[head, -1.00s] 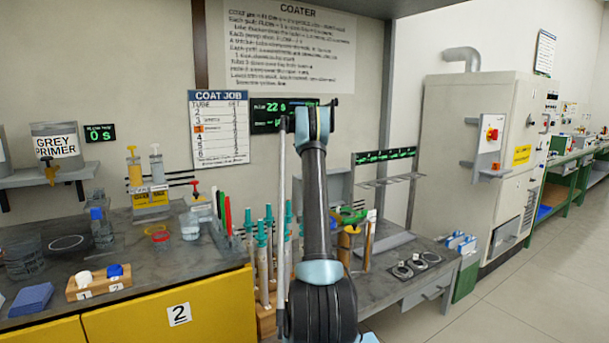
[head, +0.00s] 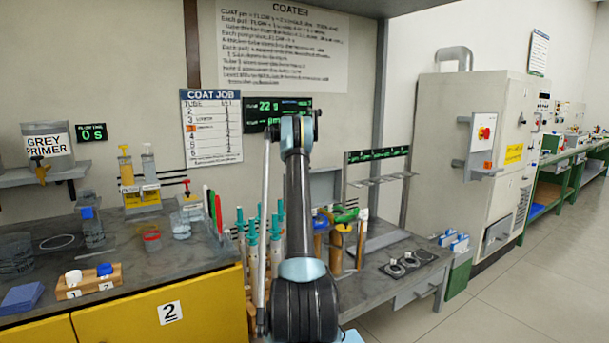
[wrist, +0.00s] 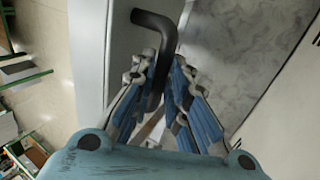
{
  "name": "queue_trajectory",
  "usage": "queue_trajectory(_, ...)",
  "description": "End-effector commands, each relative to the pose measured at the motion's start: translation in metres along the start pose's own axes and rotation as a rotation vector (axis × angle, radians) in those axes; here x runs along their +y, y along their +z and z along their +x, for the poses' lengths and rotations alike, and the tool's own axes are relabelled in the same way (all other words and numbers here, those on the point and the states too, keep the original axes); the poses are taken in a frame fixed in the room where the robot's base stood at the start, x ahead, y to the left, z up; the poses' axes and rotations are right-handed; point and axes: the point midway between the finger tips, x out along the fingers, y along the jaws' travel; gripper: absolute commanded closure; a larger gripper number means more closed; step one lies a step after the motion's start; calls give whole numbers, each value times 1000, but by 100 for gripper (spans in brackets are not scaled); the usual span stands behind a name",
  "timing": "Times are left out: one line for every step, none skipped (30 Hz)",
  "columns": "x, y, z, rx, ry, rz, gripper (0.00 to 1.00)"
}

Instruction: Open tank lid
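A container labelled GREY PRIMER (head: 45,143) with a small tap stands on the wall shelf at far left in the head view. I cannot make out a tank lid for certain in either view. My arm rises upright in the middle of the head view; its gripper is hidden there at the arm's top. In the wrist view my gripper (wrist: 161,68) has its blue-padded fingers apart, with nothing clearly held. A dark bent pipe (wrist: 160,22) shows between and beyond them; its distance is unclear.
A large beige cabinet (head: 460,160) with a red switch stands right of the bench. Teal-handled tools (head: 252,240) and tubes crowd around my arm. A wooden block (head: 90,281) with white and blue caps lies on the left bench. The floor (head: 500,305) at right is clear.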

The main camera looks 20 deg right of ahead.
Motion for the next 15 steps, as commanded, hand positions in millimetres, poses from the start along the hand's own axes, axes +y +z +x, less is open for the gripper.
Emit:
queue_trajectory(0, 0, 0, 0, 0, -1, 69)
queue_trajectory(0, 0, 0, 0, 0, 0, 67)
queue_trajectory(0, 0, 0, 0, 0, 0, 67)
queue_trajectory(0, -1, 0, 0, 0, 0, 67)
queue_trajectory(0, -1, 0, 0, 0, 1, 67)
queue_trajectory(1, -1, 0, 0, 0, 1, 67)
queue_trajectory(1, -1, 0, -1, 0, 1, 67)
queue_trajectory(1, -2, 0, -1, 0, 2, 67)
queue_trajectory(1, -2, 1, -1, 0, 2, 67)
queue_trajectory(1, -2, 0, -1, 0, 2, 67)
queue_trajectory(1, -2, 0, -1, 0, 2, 67)
queue_trajectory(1, -2, 0, -1, 0, 2, 67)
queue_trajectory(2, -2, -1, -1, 0, 2, 67)
queue_trajectory(2, -2, -3, -1, 0, 2, 67)
queue_trajectory(4, -2, -5, -1, 0, 2, 67)
